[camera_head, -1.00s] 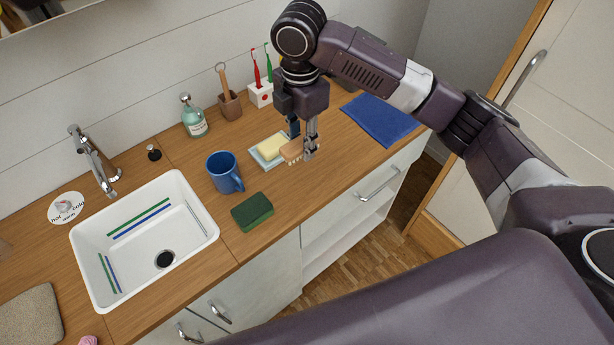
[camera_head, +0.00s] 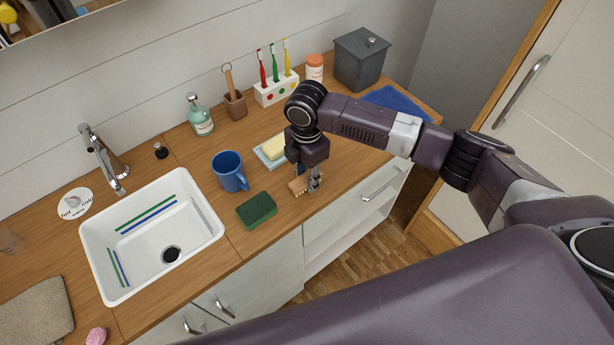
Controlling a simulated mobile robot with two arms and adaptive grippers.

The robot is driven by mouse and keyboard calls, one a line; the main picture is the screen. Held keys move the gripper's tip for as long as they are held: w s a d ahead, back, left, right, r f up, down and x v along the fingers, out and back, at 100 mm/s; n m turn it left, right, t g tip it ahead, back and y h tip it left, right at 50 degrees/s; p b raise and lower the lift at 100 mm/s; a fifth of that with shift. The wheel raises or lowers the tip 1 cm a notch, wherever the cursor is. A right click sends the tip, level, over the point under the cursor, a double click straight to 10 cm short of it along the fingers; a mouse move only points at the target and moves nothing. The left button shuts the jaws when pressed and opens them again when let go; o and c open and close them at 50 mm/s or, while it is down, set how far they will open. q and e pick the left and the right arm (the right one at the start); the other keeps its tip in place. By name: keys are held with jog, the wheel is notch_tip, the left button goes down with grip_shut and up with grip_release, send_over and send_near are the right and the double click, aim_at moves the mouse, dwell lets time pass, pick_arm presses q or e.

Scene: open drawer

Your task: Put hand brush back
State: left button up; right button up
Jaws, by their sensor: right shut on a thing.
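The hand brush (camera_head: 297,186) is a small light wooden block with pale bristles along its lower left edge. My right gripper (camera_head: 313,183) points down and is shut on it. The brush is low over the wooden counter (camera_head: 345,172) near its front edge, in front of the soap dish (camera_head: 262,158); I cannot tell whether it touches the counter. The gripper hides part of the brush. My left gripper is not in view.
Left of the brush are a green sponge (camera_head: 257,209) and a blue mug (camera_head: 229,171). Behind stand a toothbrush holder (camera_head: 277,91), an orange-and-white jar (camera_head: 314,68) and a grey bin (camera_head: 361,60). A blue cloth (camera_head: 397,102) lies right. A white sink (camera_head: 214,234) is left.

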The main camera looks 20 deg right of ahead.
jog(key=o, duration=1)
jog(key=shift+f, duration=0.15)
notch_tip(320, 180, up, 12)
jog(key=shift+r+b, duration=0.2)
jog(key=shift+b, duration=0.75)
